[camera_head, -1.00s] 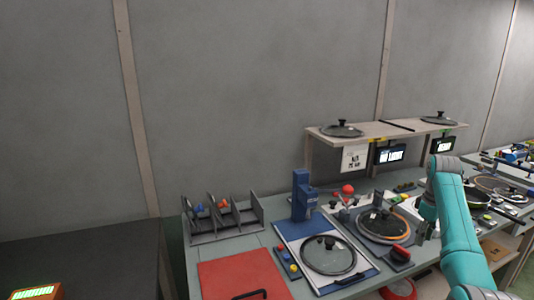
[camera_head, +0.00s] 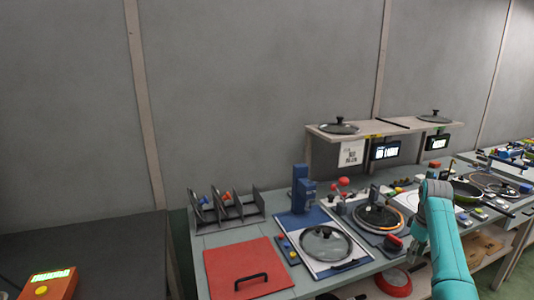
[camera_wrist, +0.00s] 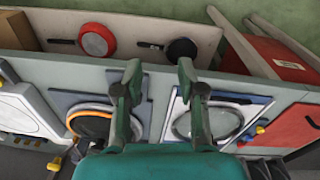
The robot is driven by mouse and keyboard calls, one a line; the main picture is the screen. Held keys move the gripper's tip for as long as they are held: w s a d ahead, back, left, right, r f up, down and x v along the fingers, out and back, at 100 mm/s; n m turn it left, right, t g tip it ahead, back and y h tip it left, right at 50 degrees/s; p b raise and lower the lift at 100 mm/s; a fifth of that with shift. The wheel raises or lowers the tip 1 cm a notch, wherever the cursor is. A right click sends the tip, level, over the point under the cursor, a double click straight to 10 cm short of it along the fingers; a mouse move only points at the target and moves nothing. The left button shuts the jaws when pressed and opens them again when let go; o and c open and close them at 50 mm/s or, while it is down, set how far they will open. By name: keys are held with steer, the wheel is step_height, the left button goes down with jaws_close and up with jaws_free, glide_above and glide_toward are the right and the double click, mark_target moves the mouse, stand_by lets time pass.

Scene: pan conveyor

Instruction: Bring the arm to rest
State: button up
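My arm (camera_head: 446,245), teal with a grey joint, reaches over the right part of the workbench in the head view. My gripper (camera_wrist: 159,72) shows in the wrist view with its two grey-green fingers well apart and nothing between them. The fingers are over the bench's edge, with a lid on a white-and-blue board (camera_wrist: 212,122) behind the right finger and an orange-rimmed round plate (camera_wrist: 92,124) by the left one. In the head view my fingers are hard to make out.
The workbench holds a red board (camera_head: 240,262), a glass lid (camera_head: 325,244), a lid rack (camera_head: 227,211) and a blue post (camera_head: 300,190). A raised shelf (camera_head: 385,127) carries two lids. Pans lie on a lower shelf (camera_wrist: 130,28). An orange device (camera_head: 50,284) sits on the dark table at left.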

steer(key=s+a+f+m+t+h, duration=0.15)
steer(key=s+a+f, duration=0.3)
steer(key=f, duration=0.85)
steer(key=s+a+f+t+y, duration=0.1)
steer(key=s+a+f+t, duration=0.3)
steer(key=f, duration=0.9)
steer(key=s+a+f+m, duration=0.1)
steer(key=s+a+f, duration=0.4)
steer(key=s, duration=0.4)
steer(key=s+a+f, duration=0.6)
steer(key=s, duration=0.2)
steer(key=s+a+r+m+t, duration=0.1)
steer(key=s+a+r+t, duration=0.2)
steer(key=s, duration=0.8)
steer(key=s+a+r+m+t, duration=0.1)
steer(key=s+a+r+t, duration=0.2)
steer(key=s, duration=0.8)
steer(key=s+a+r, duration=0.1)
steer(key=s+r, duration=0.4)
steer(key=r, duration=0.3)
steer(key=s+a+r+m+t, duration=0.1)
steer(key=s+r, duration=0.4)
steer(key=r, duration=0.3)
steer(key=s+a+r+t, duration=0.1)
steer(key=s+r, duration=0.4)
steer(key=r, duration=0.3)
steer(key=shift+s+r, duration=0.4)
steer(key=shift+t, duration=0.25)
